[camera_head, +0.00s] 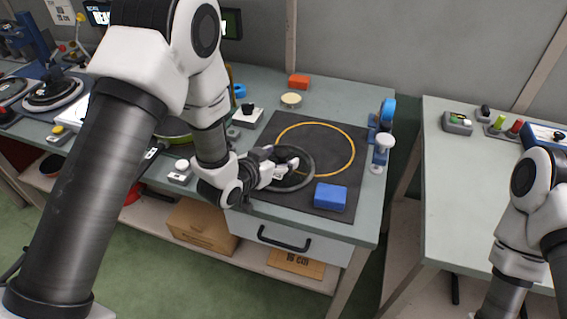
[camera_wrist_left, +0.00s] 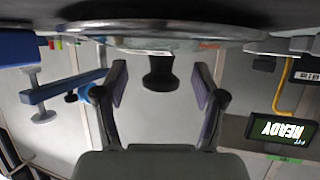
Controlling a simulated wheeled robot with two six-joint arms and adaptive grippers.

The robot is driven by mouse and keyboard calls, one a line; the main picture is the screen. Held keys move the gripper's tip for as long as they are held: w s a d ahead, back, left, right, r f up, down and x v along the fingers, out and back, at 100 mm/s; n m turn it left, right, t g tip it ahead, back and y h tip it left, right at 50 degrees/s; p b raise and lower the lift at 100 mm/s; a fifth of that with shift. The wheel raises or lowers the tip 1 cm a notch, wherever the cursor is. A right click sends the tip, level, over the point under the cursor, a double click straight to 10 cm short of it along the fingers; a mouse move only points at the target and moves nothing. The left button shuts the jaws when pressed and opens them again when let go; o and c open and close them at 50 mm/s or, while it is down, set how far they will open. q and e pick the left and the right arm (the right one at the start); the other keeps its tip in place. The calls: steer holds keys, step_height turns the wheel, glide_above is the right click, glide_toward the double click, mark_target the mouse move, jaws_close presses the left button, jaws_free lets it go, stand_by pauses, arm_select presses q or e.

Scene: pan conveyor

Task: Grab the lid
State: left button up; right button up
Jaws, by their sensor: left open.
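The lid (camera_head: 309,176) is a round disc with a dark grey rim, lying on the dark mat, partly over the yellow ring. My left gripper (camera_head: 286,168) is over the lid and hides part of it. In the left wrist view, the lid (camera_wrist_left: 205,33) spans the top, and its black knob (camera_wrist_left: 160,76) is between the two open fingers of the gripper (camera_wrist_left: 160,88). A gap shows on each side of the knob. My right gripper is out of view; only part of that arm shows at the right edge.
The dark mat (camera_head: 347,126) bears a yellow ring (camera_head: 354,150) and a blue block (camera_head: 330,197) right of the lid. A blue clamp-like device (camera_head: 383,135) stands at the table's right edge. A gap separates the right table (camera_head: 455,190).

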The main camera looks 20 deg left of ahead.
arm_select(q)
steer(key=shift+s+a, duration=0.1)
steer(key=shift+s, duration=0.05)
steer(key=shift+s+r, duration=0.1)
steer(key=shift+c, duration=1.3)
jaws_close()
